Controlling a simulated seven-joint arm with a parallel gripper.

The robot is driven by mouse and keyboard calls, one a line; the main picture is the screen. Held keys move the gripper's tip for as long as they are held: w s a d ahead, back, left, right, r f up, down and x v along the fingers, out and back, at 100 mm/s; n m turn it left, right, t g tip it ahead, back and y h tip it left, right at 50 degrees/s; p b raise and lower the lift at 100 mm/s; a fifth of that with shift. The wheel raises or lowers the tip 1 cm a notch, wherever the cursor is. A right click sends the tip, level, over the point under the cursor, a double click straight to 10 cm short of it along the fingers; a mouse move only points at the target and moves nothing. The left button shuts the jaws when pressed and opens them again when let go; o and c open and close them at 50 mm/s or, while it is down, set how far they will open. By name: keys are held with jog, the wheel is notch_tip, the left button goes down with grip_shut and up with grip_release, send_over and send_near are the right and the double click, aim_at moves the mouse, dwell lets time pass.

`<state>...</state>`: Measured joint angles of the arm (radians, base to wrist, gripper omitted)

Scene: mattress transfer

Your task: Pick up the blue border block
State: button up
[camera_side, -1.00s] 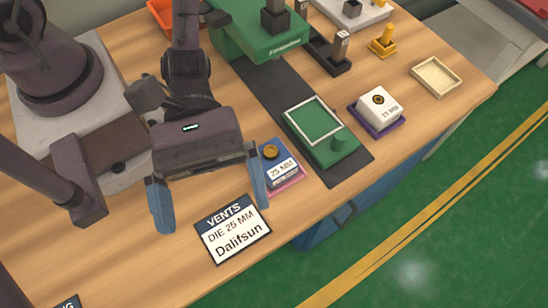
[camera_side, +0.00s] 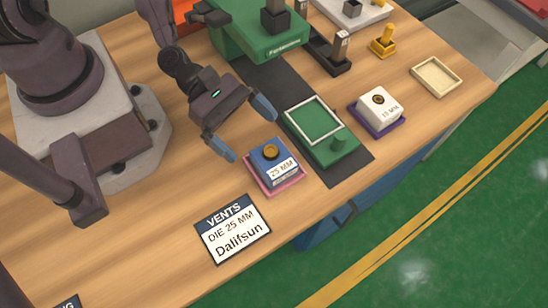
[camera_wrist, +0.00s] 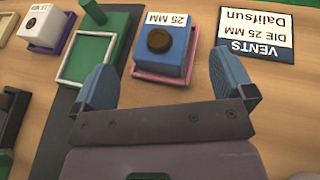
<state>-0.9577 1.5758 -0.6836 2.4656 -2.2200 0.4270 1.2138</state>
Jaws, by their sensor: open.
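The blue border block (camera_side: 268,165) has a white "25 MM" label and a round brass-coloured knob on top. It sits on a pink tray (camera_side: 291,185) on the wooden bench. In the wrist view the blue block (camera_wrist: 151,61) is ahead of the fingers, with the pink tray (camera_wrist: 139,75) under it. My gripper (camera_side: 243,130) is open and empty, on the arm's side of the block and apart from it. Its blue fingers (camera_wrist: 164,82) are spread wide in the wrist view, with the block beyond their tips.
A green fixture with a white frame (camera_side: 328,128) stands just right of the block. A white block (camera_side: 381,104) on a purple tray is farther right. A "VENTS" sign (camera_side: 232,230) lies in front. An empty cream tray (camera_side: 436,77) is at the far right.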

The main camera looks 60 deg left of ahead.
aim_at(266, 149)
jog(key=x, duration=0.5)
jog(key=c, duration=0.9)
